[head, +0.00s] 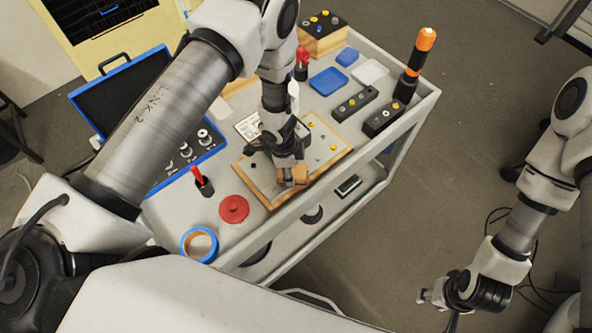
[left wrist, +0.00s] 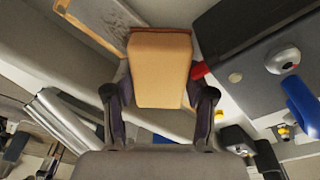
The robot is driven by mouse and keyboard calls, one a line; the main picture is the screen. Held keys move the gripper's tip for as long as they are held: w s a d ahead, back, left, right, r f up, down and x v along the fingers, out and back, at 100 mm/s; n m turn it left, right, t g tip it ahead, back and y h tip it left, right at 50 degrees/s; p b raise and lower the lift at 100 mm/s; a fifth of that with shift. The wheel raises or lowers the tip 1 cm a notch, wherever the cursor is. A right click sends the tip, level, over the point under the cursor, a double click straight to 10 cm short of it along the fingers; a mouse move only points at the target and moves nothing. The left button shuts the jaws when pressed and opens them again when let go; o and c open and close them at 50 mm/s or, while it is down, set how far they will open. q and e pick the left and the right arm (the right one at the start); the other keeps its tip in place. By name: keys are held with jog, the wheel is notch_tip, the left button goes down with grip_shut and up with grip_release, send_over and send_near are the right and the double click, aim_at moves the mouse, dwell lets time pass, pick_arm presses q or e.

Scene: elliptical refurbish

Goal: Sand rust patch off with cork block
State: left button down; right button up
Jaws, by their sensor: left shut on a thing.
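My left gripper (head: 290,178) is shut on the tan cork block (head: 300,174). The cork block (left wrist: 158,72) sits between both fingers in the left wrist view. In the head view the gripper is low over the front part of a wood-edged board with a grey metal plate (head: 262,178). Whether the block touches the plate I cannot tell. A mottled grey plate in a wooden frame (left wrist: 108,18) shows at the upper left of the wrist view. I cannot clearly pick out the rust patch. My right gripper (head: 432,297) is away from the cart at lower right, its fingers unclear.
The grey cart (head: 420,110) holds a red disc (head: 233,209), a blue tape roll (head: 199,244), a red-handled tool in a black holder (head: 201,182), an open blue-black case (head: 130,95), blue trays (head: 328,81) and an orange-black bottle (head: 414,62).

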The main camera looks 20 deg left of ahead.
aim_at(270, 192)
pick_arm(q)
jog(key=shift+s+a+f, duration=0.1)
jog(key=shift+f, duration=0.05)
jog(key=s+b, duration=0.1)
jog(key=b, duration=0.1)
jog(key=s+f+b, duration=0.1)
jog(key=b, duration=0.2)
jog(key=shift+a, duration=0.35)
jog(key=shift+s+a+r+b, duration=0.3)
jog(key=shift+s+a+b, duration=0.35)
jog(key=shift+s+b, duration=0.2)
jog(key=shift+s+a+r, duration=0.1)
jog(key=shift+s+a, duration=0.1)
jog(key=shift+a, duration=0.05)
jog(key=b, duration=0.3)
jog(key=shift+s, duration=0.25)
jog(key=shift+s+a+b, duration=0.45)
jog(key=shift+s+b, duration=0.15)
jog(key=shift+b, duration=0.35)
jog(key=shift+s+a+r+b, duration=0.15)
jog(key=shift+s+a+b, duration=0.05)
jog(key=shift+s+b, duration=0.15)
jog(key=shift+w+r, duration=0.1)
